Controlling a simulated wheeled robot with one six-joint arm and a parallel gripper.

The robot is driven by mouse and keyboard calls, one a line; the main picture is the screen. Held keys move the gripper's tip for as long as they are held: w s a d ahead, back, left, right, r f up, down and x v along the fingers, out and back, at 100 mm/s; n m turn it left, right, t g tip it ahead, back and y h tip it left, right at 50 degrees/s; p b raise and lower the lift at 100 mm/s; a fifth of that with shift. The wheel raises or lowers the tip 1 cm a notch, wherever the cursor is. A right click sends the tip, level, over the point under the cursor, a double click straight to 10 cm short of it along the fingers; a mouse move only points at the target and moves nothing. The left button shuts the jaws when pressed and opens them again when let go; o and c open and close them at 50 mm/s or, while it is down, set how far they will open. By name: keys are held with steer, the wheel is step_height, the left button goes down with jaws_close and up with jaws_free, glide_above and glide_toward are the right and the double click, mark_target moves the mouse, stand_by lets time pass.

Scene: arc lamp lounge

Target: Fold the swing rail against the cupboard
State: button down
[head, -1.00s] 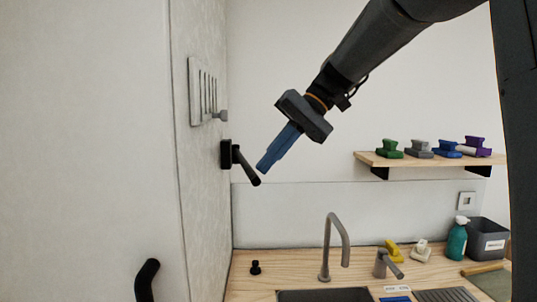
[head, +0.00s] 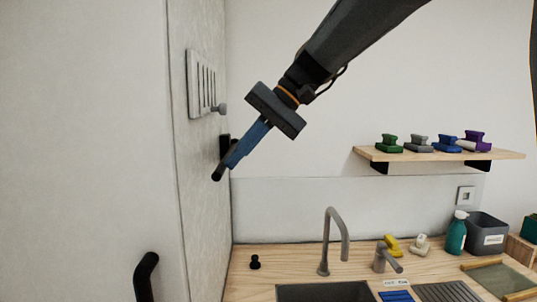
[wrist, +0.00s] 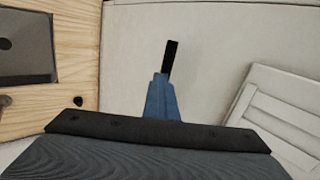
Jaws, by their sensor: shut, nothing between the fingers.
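The swing rail is a black bar (head: 217,176) on a black wall mount (head: 225,145), on the pale textured side panel at left. Its free end points down and toward me, near the panel. My gripper (head: 229,164) is shut and empty, its blue fingers overlapping the rail and hiding much of it. In the wrist view, the black bar (wrist: 172,58) shows just beyond the blue fingertips (wrist: 161,80). I cannot tell whether they touch. A tall pale cupboard front (head: 85,130) with a black handle (head: 146,277) stands at left.
A louvred grey vent (head: 194,85) with a knob (head: 220,109) sits above the rail. Below are a wooden counter (head: 245,285), a tap (head: 327,240) and a sink. A shelf (head: 440,155) holds several coloured items at right. The wall between is clear.

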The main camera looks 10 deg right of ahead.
steer(key=shift+s, duration=0.1)
steer(key=d+f+b+v, duration=0.2)
steer(key=v, duration=1.1)
steer(key=s+d+f+m+h+b, duration=0.1)
steer(key=d+f+h, duration=0.1)
steer(key=f, duration=1)
steer(key=d+f+m+h, duration=0.1)
steer(key=d+f+h, duration=0.1)
steer(key=f, duration=1)
steer(key=s+d+f+h, duration=0.1)
steer(key=s+f, duration=0.3)
steer(key=f, duration=0.3)
steer(key=s+d+f+n+t+h+b, duration=0.1)
steer(key=s+f, duration=0.3)
steer(key=f, duration=0.4)
steer(key=s+d+f+n+h, duration=0.1)
steer(key=s+d+f+h, duration=0.1)
steer(key=s+f, duration=0.2)
step_height(320, 180, down, 3)
steer(key=shift+d+f+b, duration=0.15)
steer(key=shift+d+b, duration=0.15)
steer(key=shift+b, duration=0.05)
